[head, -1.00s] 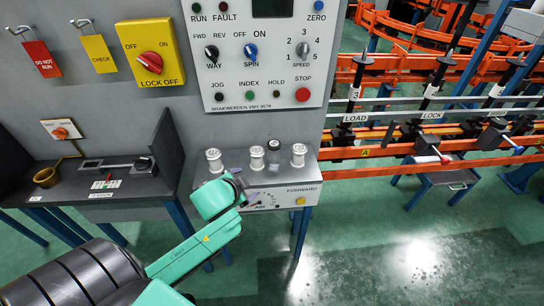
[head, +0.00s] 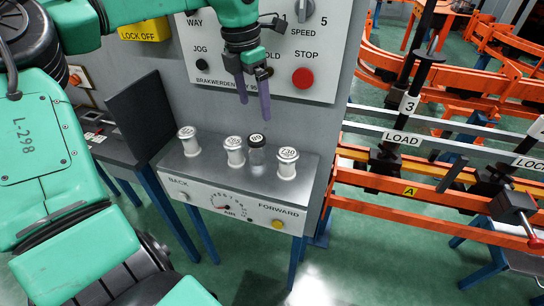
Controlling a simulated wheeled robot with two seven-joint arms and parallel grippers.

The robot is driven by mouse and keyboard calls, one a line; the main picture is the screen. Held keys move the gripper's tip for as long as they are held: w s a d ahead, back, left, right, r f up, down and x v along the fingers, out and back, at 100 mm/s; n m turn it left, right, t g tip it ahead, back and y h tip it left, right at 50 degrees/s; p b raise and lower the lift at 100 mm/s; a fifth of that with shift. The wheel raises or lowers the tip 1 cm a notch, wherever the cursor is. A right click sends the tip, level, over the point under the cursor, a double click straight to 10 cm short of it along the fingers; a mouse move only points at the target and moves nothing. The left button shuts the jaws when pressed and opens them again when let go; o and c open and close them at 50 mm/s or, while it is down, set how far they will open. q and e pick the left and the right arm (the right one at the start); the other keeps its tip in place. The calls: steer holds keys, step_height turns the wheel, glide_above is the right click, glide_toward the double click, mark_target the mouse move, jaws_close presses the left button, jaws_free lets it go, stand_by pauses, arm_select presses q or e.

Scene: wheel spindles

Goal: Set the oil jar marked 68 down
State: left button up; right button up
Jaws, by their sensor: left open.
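The dark-capped jar (head: 257,155) stands upright on the grey shelf (head: 209,174), between two white spools or jars. Its cap mark looks like 89 from here, which is 68 turned around. My left gripper (head: 253,106) hangs above it, fingers pointing down, open and empty. The fingertips are clear of the jar in the picture. My right gripper is not in view.
White jars stand close by: one (head: 188,145) at left, one (head: 234,155) beside the dark jar, and one marked 730 (head: 287,166) at right. The control panel (head: 270,55) rises behind. Orange rails (head: 420,195) lie to the right.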

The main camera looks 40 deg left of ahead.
mark_target(258, 137)
arm_select(q)
steer(key=f, duration=0.6)
steer(key=shift+s+a, duration=0.15)
steer(key=shift+a, duration=0.25)
steer(key=f, duration=0.5)
steer(key=w+f, duration=0.1)
steer(key=f, duration=0.2)
steer(key=shift+d+f+p, duration=0.25)
steer(key=shift+p, duration=0.15)
steer(key=shift+r, duration=0.1)
jaws_close()
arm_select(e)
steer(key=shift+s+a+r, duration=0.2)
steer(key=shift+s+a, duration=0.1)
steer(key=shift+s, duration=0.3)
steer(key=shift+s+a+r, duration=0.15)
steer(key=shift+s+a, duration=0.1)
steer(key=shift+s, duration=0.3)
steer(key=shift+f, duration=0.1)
